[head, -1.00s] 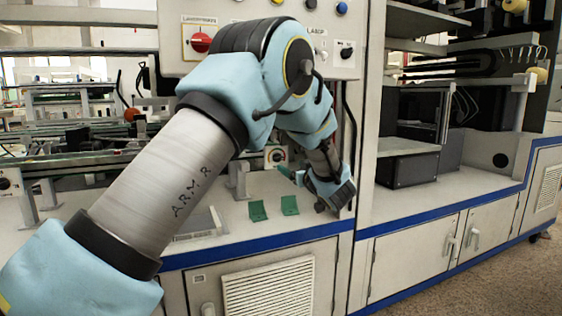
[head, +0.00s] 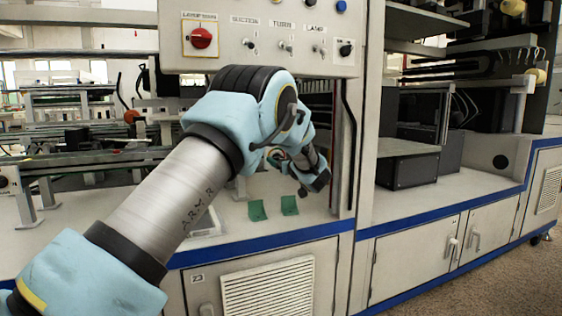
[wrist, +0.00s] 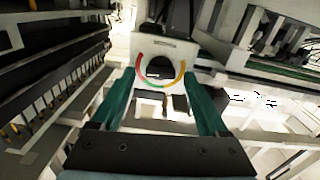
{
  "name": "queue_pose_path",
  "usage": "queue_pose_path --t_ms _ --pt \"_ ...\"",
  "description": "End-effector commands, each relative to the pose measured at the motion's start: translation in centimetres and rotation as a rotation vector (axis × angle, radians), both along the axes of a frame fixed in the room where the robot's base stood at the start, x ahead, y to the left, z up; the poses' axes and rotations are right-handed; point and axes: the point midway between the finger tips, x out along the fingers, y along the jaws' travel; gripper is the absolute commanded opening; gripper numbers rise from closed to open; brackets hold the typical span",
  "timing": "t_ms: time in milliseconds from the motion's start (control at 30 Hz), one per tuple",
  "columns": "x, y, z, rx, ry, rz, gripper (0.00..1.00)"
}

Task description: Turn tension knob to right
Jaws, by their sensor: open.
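The tension knob (wrist: 159,70) shows in the wrist view as a dark round shape on a white labelled plate (wrist: 183,53). A red, yellow and green arc (wrist: 178,80) curves around its lower side. The two green fingers of my gripper (wrist: 158,76) are open, one to each side of the dial. The knob appears between the fingertips in the picture, with no visible contact. I cannot tell the remaining depth or where the knob points. In the head view my arm largely hides the dial and my gripper.
A control panel (head: 268,62) with a red rotary switch (head: 202,37) and small switches hangs above my arm. Two green brackets (head: 257,211) (head: 290,205) stand on the white bench near its blue edge. Rails (head: 75,162) run at left. A cabinet post (head: 366,120) stands at right.

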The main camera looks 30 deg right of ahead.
Motion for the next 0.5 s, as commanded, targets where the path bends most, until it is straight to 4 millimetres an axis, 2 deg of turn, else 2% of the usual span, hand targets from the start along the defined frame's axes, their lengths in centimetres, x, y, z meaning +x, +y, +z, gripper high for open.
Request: queue_pose_path --t_ms 133,500 --pt "-0.01 0.02 0.0 0.0 0.0 0.0 0.76" --pt "-0.02 0.03 -0.01 0.0 0.0 0.0 0.35"
